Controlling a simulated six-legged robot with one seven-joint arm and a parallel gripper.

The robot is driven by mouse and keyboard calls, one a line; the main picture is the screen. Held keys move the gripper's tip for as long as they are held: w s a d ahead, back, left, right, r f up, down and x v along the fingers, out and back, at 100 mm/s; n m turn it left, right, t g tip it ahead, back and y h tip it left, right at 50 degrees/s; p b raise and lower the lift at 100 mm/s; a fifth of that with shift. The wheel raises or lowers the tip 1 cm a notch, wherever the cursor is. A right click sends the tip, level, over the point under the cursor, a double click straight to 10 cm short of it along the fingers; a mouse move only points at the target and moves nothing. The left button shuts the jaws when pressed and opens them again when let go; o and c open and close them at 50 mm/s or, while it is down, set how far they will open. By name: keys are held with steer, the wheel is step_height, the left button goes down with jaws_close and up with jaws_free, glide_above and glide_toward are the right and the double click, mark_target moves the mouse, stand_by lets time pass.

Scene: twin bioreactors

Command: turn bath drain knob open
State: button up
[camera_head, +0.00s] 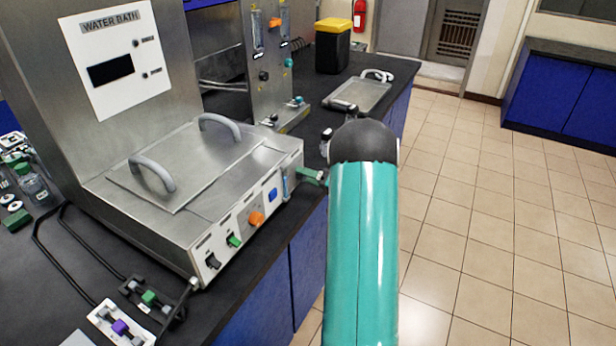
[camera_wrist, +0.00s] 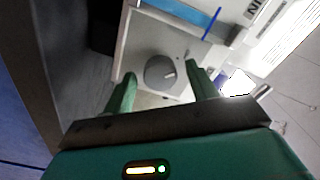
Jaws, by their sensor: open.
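The water bath (camera_head: 190,215) is a steel box with a lid, at the left in the head view. In the wrist view, a round grey knob (camera_wrist: 154,78) with a short pale mark sits on a light panel below a blue strip. It appears to be the drain knob. My gripper (camera_wrist: 161,72) is open, with one green finger on each side of the knob in the picture. I cannot tell whether either finger touches it. In the head view, my gripper (camera_head: 312,175) shows only partly at the bath's right front corner. My teal arm hides the rest, and the drain knob is not clear there.
The bath's front panel has a dark knob (camera_head: 213,261), a green knob (camera_head: 234,241), an orange knob (camera_head: 256,218) and a blue button (camera_head: 272,194). A steel tray (camera_head: 358,94) and a yellow-topped black bin (camera_head: 333,48) stand farther along the counter. The tiled floor (camera_head: 470,210) at right is clear.

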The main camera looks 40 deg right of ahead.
steer(key=c, duration=1)
steer(key=shift+m, duration=9)
